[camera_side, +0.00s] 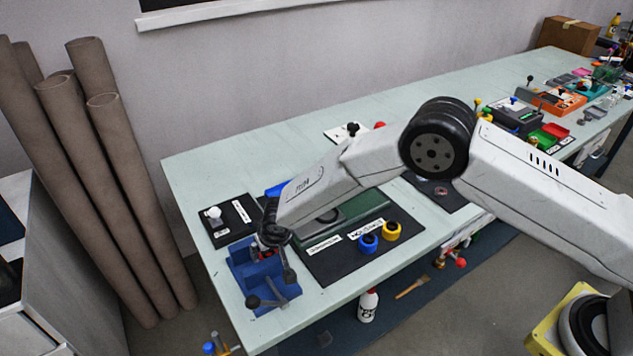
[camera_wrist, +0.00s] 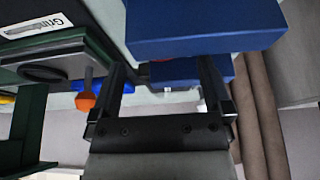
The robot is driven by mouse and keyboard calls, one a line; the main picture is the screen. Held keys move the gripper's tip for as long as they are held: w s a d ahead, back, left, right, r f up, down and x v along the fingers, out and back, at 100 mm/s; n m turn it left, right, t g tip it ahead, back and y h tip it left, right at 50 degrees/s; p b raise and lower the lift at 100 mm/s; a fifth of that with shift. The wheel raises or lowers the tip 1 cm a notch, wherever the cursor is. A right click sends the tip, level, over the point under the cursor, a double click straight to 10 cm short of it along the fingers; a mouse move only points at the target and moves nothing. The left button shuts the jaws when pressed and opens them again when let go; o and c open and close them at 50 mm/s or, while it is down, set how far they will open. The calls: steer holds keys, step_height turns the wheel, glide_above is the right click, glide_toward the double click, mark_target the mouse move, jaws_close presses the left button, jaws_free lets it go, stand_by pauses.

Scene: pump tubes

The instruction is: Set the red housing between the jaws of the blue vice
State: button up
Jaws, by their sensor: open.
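The blue vice (camera_side: 250,273) stands at the near left corner of the bench. A small part of the red housing (camera_side: 266,255) shows at the vice, just under my gripper (camera_side: 267,246); most of it is hidden by the gripper and the vice. In the wrist view the blue vice (camera_wrist: 205,30) fills the top middle. A thin red edge of the housing (camera_wrist: 163,60) shows between its blue parts. My gripper (camera_wrist: 165,75) is open, its two fingers apart on either side of that place. I cannot tell how deep the housing sits between the jaws.
A blue housing (camera_side: 368,244) and a yellow housing (camera_side: 391,231) stand on a black mat (camera_side: 325,270) right of the vice. A small black mat (camera_side: 242,212) with a white-knobbed part lies behind the vice. The vice's dark handle (camera_side: 270,301) juts out in front.

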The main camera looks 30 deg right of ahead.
steer(key=shift+v, duration=4.7)
steer(key=shift+s, duration=0.1)
steer(key=s+d+r+g, duration=0.1)
steer(key=s+d+r, duration=0.5)
steer(key=d, duration=0.5)
steer(key=s+d+r, duration=0.3)
steer(key=s+d, duration=0.5)
steer(key=d, duration=0.2)
steer(key=s+d, duration=0.4)
steer(key=s, duration=0.5)
steer(key=shift+d+r+g, duration=0.35)
steer(key=shift+r+g, duration=0.05)
steer(key=shift+r, duration=0.05)
